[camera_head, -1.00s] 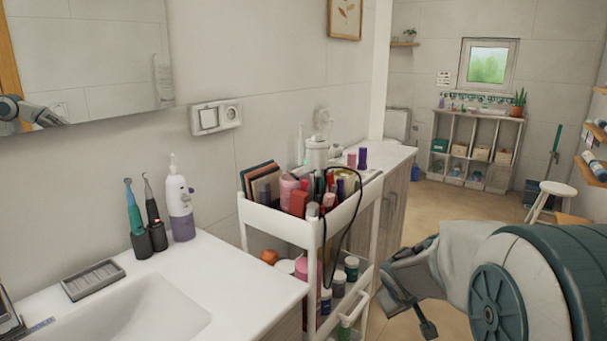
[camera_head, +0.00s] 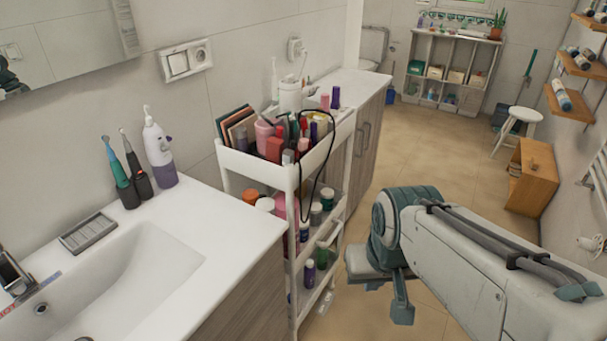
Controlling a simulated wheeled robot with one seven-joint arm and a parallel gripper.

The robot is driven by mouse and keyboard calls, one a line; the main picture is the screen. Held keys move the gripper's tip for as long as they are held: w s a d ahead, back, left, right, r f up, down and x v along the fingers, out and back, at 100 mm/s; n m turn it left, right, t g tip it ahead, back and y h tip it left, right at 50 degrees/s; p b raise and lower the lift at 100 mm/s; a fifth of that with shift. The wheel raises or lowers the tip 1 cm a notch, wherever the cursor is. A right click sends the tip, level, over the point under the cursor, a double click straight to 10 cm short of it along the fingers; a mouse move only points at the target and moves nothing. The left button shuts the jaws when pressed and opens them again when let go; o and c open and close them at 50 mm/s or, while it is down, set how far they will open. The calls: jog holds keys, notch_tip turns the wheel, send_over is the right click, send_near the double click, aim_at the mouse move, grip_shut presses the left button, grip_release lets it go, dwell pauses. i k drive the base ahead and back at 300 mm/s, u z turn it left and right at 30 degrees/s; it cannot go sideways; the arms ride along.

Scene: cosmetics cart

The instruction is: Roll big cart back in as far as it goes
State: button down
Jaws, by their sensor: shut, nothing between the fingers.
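The big cart (camera_head: 298,245) is a white tiered cart standing upright in the gap between the sink counter and the wooden cabinet. Its front end seems to stand out past the sink counter's front. Its top tray holds books, tubes and bottles, and the lower tiers hold jars and bottles. A dark cord loop hangs at its front. My gripper (camera_head: 364,262) is to the right of the cart's lower front, low over the floor, shut and empty. It looks apart from the cart; its fingertips are partly hidden by my own wrist.
The white sink counter (camera_head: 228,240) is on the left, with toothbrushes (camera_head: 126,172) and a soap dispenser (camera_head: 158,150). The wooden cabinet (camera_head: 366,140) is beyond the cart. Open floor (camera_head: 440,150) lies to the right; a stool (camera_head: 522,115) and wooden box (camera_head: 532,175) stand farther right.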

aim_at(259, 149)
jog(key=k, duration=0.55)
jog(key=z, duration=0.15)
jog(key=i, duration=1.1)
jog(key=z, duration=0.9)
